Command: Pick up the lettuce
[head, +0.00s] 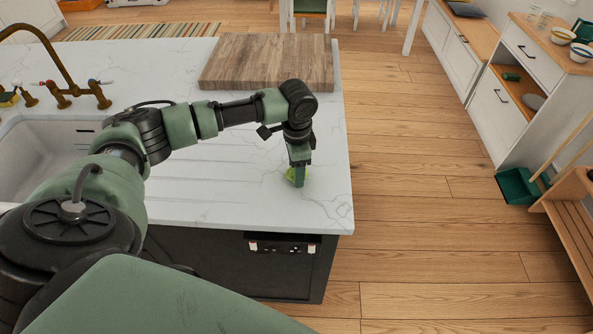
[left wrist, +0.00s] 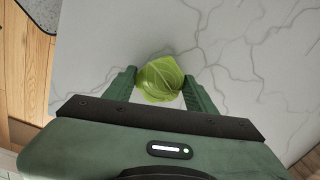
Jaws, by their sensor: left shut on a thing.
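The lettuce (left wrist: 160,78) is a small light green leafy head on the white marble counter (head: 250,215). In the left wrist view it sits between the two green fingers of my left gripper (left wrist: 160,86), which is shut on it. In the head view the lettuce (head: 291,177) shows only in part, mostly hidden behind my left gripper (head: 298,176), near the counter's right front area. I cannot tell whether the lettuce is lifted off the counter. My right gripper is not in view.
A wooden cutting board (head: 268,62) lies at the back of the counter. A sink (head: 45,155) with a brass faucet (head: 50,50) is on the left. The counter's right edge is close to my gripper, with open wooden floor (head: 430,170) beyond. White cabinets (head: 497,105) stand at the right.

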